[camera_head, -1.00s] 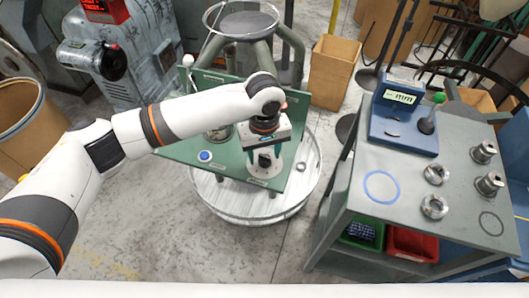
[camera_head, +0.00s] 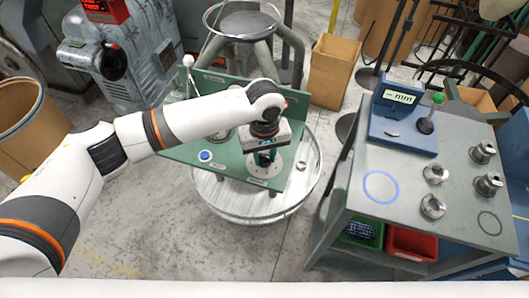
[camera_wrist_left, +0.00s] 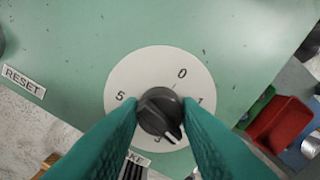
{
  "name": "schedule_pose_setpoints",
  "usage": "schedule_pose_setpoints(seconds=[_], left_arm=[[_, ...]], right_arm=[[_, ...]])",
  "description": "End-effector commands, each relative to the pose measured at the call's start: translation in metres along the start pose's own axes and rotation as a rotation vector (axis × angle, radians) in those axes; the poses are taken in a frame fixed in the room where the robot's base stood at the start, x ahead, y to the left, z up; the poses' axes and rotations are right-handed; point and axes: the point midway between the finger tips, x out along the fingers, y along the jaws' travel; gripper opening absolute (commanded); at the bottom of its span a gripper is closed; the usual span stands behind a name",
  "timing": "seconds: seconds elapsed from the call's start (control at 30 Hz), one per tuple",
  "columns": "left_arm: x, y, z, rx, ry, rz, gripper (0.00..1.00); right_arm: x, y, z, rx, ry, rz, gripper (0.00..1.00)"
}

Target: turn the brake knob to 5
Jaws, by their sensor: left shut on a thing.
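The brake knob (camera_wrist_left: 158,112) is dark with a white pointer line. It sits on a round white dial (camera_wrist_left: 148,69) with printed numbers; 0, 1 and 5 read clearly. The pointer points down and slightly right, near a partly hidden number that looks like 3. My left gripper (camera_wrist_left: 160,115) is shut on the knob, with one teal finger on each side. The fingers hide the lower sides of the dial. In the head view the left gripper (camera_head: 265,157) is over the dial (camera_head: 278,167) on the green panel (camera_head: 232,172). My right gripper is not in view.
A blue button (camera_head: 205,156) is left of the dial, and a white-tipped lever (camera_head: 188,61) stands at the panel's back left. A grey cart (camera_head: 415,222) on the right carries a blue gauge (camera_head: 405,137) and several metal parts. Floor between them is clear.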

Motion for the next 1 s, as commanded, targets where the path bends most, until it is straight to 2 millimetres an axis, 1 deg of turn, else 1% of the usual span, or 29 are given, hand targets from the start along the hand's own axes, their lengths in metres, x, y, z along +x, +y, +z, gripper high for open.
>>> schedule_pose_setpoints(seconds=[0.03, 0.27, 0.6, 1.0], left_arm=[[-0.003, 0.000, 0.000, 0.016, 0.001, 0.000, 0.08], [-0.005, 0.000, -0.001, 0.154, 0.004, 0.001, 0.08], [-0.005, 0.000, -0.001, 0.465, 0.004, 0.000, 0.08], [-0.004, 0.000, 0.000, 0.845, 0.002, -0.001, 0.08]], right_arm=[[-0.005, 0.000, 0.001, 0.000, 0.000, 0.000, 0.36], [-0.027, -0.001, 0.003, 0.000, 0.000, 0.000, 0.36], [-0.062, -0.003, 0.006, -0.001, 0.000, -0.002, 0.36], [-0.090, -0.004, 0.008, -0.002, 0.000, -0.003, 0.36]])
